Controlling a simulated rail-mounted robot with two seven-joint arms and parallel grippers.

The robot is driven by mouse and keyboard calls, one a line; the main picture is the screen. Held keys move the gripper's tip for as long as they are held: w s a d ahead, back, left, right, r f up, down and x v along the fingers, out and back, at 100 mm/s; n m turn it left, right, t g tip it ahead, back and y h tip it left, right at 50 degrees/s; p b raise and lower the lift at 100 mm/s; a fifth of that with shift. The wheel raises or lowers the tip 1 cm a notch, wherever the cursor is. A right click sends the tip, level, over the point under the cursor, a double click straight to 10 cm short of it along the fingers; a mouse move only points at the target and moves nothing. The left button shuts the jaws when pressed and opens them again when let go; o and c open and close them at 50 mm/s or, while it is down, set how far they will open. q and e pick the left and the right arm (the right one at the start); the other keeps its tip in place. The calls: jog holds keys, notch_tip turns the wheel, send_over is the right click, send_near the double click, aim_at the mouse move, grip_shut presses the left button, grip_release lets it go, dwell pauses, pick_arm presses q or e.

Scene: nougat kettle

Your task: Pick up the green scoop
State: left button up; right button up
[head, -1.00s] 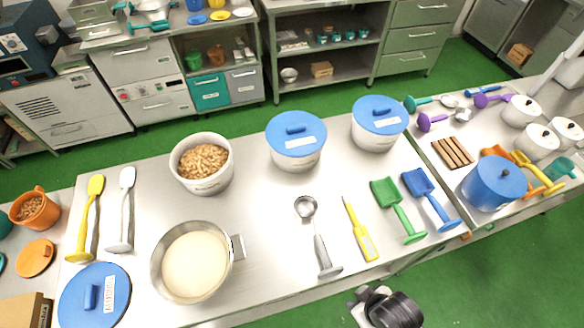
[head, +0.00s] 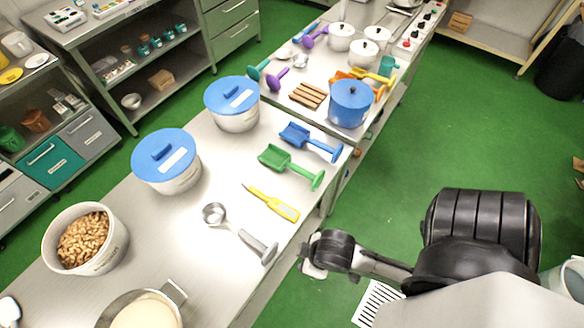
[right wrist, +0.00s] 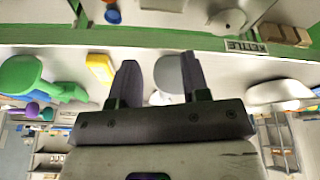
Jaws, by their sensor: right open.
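The green scoop (head: 290,166) lies on the steel table, between the blue scoop (head: 310,142) and the yellow probe (head: 270,203). In the right wrist view the green scoop (right wrist: 32,78) is at the left, outside the jaws. My right gripper (right wrist: 160,72) is open with nothing between its fingers. In the head view my right arm comes in from the lower right and ends by the table's front edge, apart from the scoop; its fingers cannot be made out there. My left gripper is not in view.
A metal ladle (head: 240,232) lies left of the yellow probe. Two blue-lidded tubs (head: 166,160) and a nut tub (head: 88,240) stand behind and left. A blue pot (head: 350,103) and wooden rack (head: 307,94) are on the adjoining table. Bare table surrounds the tools.

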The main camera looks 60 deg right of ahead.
jog(key=shift+o, duration=1.3)
jog(key=shift+a, duration=0.15)
